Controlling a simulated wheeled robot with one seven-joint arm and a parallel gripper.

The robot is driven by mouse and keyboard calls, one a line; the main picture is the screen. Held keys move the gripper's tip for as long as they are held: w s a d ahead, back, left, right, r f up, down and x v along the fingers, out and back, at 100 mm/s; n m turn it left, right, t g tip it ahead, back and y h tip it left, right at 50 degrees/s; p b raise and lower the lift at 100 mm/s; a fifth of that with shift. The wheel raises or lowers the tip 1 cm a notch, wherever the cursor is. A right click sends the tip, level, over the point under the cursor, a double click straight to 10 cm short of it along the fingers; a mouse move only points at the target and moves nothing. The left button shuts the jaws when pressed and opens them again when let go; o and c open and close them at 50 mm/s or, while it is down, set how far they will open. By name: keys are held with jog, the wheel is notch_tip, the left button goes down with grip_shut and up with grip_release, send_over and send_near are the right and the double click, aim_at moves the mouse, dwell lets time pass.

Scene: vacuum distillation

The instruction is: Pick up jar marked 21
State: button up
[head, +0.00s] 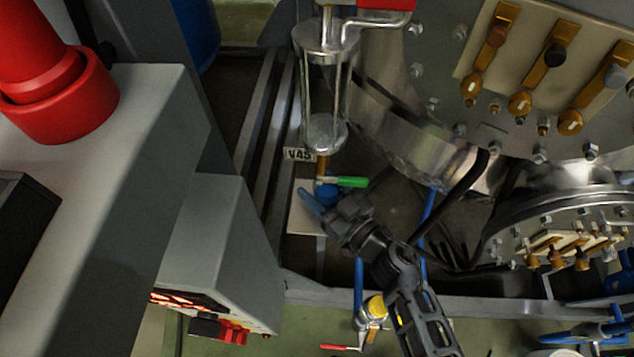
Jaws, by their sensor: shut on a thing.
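My gripper (319,198) reaches up from the bottom of the head view, a dark jointed arm with blue at its tip. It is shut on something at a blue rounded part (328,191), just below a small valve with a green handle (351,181). What it holds is mostly hidden behind the fingers, and I cannot tell if it is a jar. No mark 21 is readable anywhere. Above stands a clear glass cylinder (322,90) with metal ends and a tag reading V45 (299,155).
Large steel flanged vessels (395,140) with brass fittings fill the right. A grey cabinet (210,250) and a red cylindrical part (60,95) stand at the left. A metal frame beam (460,303), blue pipes and a red-handled valve (340,347) lie close around my arm.

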jog(key=p+v, duration=0.1)
jog(key=v, duration=1.5)
